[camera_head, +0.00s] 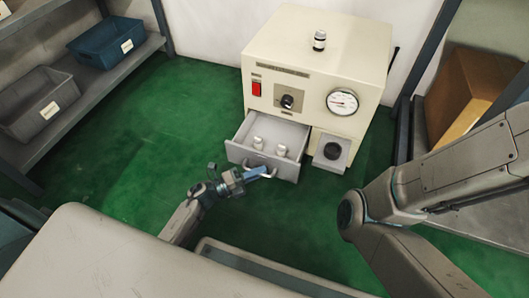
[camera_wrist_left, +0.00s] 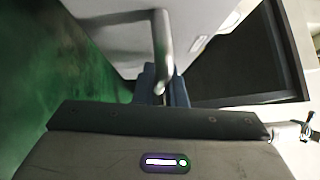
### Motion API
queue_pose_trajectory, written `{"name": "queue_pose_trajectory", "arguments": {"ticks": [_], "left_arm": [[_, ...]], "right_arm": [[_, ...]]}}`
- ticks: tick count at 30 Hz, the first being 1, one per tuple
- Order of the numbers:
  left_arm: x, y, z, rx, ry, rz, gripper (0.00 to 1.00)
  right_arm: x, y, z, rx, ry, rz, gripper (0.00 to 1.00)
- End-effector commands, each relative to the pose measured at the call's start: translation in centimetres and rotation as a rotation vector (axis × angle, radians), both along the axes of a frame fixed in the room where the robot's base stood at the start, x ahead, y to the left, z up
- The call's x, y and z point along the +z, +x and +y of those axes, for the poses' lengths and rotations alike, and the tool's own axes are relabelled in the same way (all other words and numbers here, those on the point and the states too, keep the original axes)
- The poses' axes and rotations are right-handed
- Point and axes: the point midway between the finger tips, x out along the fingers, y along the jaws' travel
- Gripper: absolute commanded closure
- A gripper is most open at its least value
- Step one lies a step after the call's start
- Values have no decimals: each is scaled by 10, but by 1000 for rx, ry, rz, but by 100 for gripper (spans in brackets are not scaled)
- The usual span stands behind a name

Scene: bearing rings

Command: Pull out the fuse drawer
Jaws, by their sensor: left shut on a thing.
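The fuse drawer (camera_head: 238,153) is pulled out from the lower left of the cream cabinet (camera_head: 318,60) in the head view. Small white cylindrical pieces (camera_head: 281,150) stand inside it. A grey bar handle (camera_wrist_left: 162,40) is on the drawer front and shows large in the left wrist view. My left gripper (camera_head: 262,172) is at the drawer front, shut on the handle. Its blue fingers (camera_wrist_left: 165,85) show at the handle's near end in the wrist view and partly hide the grip. My right arm shows at the right of the head view, but its gripper does not.
A shelf with bins (camera_head: 107,41) stands left, and a cardboard box (camera_head: 475,90) right. Green floor is clear left of the drawer.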

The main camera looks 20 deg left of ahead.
Motion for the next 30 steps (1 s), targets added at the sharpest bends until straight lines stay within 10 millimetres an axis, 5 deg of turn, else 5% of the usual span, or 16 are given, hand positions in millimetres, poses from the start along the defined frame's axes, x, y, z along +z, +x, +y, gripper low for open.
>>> {"name": "queue_pose_trajectory", "arguments": {"ticks": [9,22,23,25,30], "left_arm": [[0,-32,2,-1,2,1,100],[-1,-35,2,-1,2,1,100],[-1,-35,2,-1,2,1,83],[-1,-35,2,-1,2,0,70],[0,-35,2,-1,2,0,68]], "right_arm": [[13,0,0,-2,0,-2,100],[13,0,0,-3,0,-1,100],[13,0,0,-3,0,-1,100],[13,0,0,-3,0,-1,100],[13,0,0,-3,0,-1,100]]}}
